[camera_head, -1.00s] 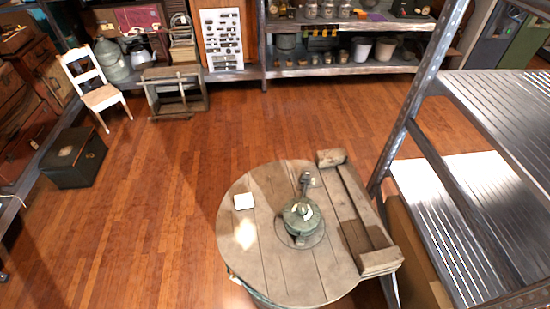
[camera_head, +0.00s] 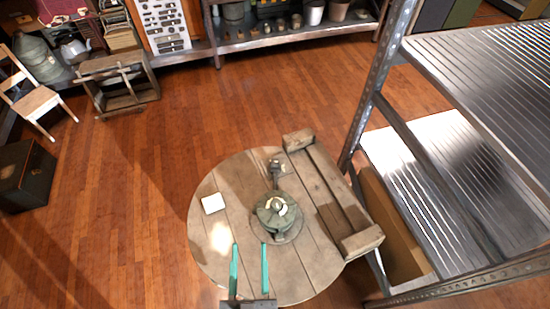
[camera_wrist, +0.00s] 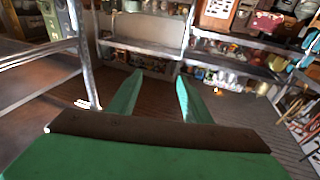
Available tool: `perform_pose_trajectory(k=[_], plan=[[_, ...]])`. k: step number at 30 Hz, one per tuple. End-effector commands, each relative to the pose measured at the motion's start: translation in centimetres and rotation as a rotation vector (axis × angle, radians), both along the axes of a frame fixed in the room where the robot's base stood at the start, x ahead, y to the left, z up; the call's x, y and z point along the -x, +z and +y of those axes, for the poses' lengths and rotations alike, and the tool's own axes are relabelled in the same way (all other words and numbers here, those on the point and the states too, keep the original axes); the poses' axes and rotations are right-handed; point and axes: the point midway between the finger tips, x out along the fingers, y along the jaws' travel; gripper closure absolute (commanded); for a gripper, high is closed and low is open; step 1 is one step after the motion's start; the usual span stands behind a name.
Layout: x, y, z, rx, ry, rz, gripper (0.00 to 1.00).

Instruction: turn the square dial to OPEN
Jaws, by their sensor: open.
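A round wooden table (camera_head: 300,280) stands at the lower middle of the head view. On it sits a round green-grey metal device (camera_head: 265,220) with a pale piece on top and a dark arm at its far side. A small white square (camera_head: 213,203) lies flat on the table to the left. I cannot tell which part is the square dial, and no OPEN mark is readable. My gripper (camera_head: 250,246) has two green fingers, spread apart and empty, at the table's near side, short of the device in the picture. The fingers also show in the wrist view (camera_wrist: 160,75), which shows neither table nor device.
A wooden trough-like piece (camera_head: 328,197) lies along the table's right edge. A metal shelf rack (camera_head: 440,150) stands close on the right. Open wooden floor (camera_head: 130,180) lies to the left, with a dark box (camera_head: 25,175) and a white chair (camera_head: 38,102) at far left.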

Motion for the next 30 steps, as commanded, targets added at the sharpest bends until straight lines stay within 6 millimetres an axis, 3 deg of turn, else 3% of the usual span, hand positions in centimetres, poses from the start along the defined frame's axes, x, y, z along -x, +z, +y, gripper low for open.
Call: perform_pose_trajectory(k=[1, 6, 15, 24, 30], plan=[[-1.7, 1.1, 1.4, 0.0, 0.02, -0.069, 0.55], [-5.7, 5.0, 6.0, 0.012, 0.102, -0.278, 0.55], [-11.0, 12.1, 13.5, 0.101, 0.267, -0.635, 0.55], [-13.1, 16.9, 21.9, 0.277, 0.525, -0.949, 0.55], [-13.6, 17.3, 27.0, 0.453, 0.736, -1.11, 0.55]])
